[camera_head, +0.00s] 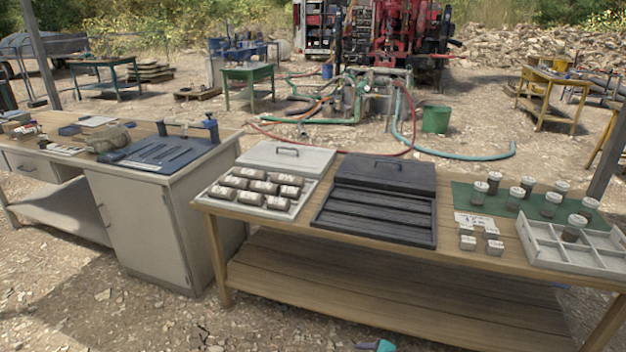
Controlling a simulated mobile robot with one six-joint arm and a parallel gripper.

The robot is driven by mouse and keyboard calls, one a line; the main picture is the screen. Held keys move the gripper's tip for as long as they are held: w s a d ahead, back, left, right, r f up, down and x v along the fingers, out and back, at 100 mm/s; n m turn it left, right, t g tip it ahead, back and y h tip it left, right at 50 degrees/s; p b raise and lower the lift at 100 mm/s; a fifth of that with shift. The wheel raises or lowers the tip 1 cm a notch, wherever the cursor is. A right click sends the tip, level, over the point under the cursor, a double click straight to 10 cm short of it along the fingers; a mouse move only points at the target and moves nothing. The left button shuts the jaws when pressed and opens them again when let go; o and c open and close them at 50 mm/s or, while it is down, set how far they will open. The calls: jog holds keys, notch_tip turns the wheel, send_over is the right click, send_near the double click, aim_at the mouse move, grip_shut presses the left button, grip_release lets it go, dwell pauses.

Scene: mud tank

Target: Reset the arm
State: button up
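My arm and my gripper cannot be made out for sure in the head camera view. A small dark, teal and purple shape (378,346) is cut off by the bottom edge, in front of the wooden table. I cannot tell whether it belongs to my arm or lies on the ground. No gripper fingers show.
A wooden table (300,230) holds a tray of labelled samples (215,200), a dark slotted box (330,215), several lidded jars on a green mat (460,208) and a divided tray (530,242). A grey cabinet (150,230) stands left. Gravel in front is mostly clear.

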jog(key=s+a+f+n+g, duration=0.2)
jog(key=s+n, duration=0.1)
jog(key=s, duration=0.3)
jog(key=s+a+f+n+g+h+p, duration=0.1)
jog(key=s+a+f+n+g, duration=0.15)
jog(key=s, duration=0.35)
jog(key=s+a+f+n+g, duration=0.2)
jog(key=s+f+n, duration=0.15)
jog(key=s, duration=0.25)
jog(key=s+d+n+g+h, duration=0.5)
jog(key=s+d+n, duration=0.4)
jog(key=s+n, duration=0.3)
jog(key=shift+s+r, duration=0.3)
jog(key=shift+s, duration=0.75)
